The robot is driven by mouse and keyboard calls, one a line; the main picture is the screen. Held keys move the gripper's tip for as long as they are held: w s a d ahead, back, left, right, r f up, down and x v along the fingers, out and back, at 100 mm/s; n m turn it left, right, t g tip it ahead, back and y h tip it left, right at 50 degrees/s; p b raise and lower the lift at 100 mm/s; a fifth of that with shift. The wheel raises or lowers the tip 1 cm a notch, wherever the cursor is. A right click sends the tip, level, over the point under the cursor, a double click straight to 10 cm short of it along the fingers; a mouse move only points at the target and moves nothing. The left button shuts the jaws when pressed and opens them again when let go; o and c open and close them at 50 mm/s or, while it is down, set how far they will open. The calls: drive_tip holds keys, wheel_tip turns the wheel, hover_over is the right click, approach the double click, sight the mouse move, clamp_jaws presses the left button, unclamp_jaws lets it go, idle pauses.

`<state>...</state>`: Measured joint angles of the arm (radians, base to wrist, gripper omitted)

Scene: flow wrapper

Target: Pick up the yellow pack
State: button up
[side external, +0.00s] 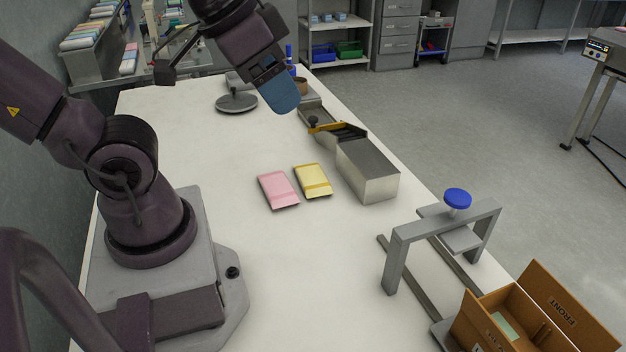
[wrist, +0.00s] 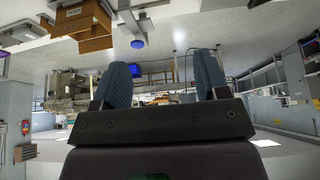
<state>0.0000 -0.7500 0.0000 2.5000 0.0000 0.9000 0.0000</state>
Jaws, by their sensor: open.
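The yellow pack (side external: 313,181) lies flat on the white table in the side external view, just right of a pink pack (side external: 278,190). A narrow gap separates the two. My gripper (side external: 283,104) is high above the far part of the table, beyond the packs and well away from them. In the wrist view my gripper (wrist: 165,85) shows two blue fingers wide apart with nothing between them. The yellow pack cannot be made out in the wrist view.
A metal box (side external: 368,172) with a chute stands right of the yellow pack. A grey frame with a blue knob (side external: 457,198) and an open cardboard box (side external: 509,318) are at the near right. A round grey stand (side external: 236,102) is at the back. The table before the packs is clear.

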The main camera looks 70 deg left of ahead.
drive_tip(key=shift+o, duration=1)
drive_tip(key=m+g, duration=0.6)
drive_tip(key=m, duration=1.3)
hover_over(315, 180)
wheel_tip(315, 180, down, 22)
wheel_tip(315, 180, down, 7)
drive_tip(key=shift+d, duration=0.15)
drive_tip(key=shift+a+f, duration=0.2)
drive_tip(key=shift+f, duration=2.85)
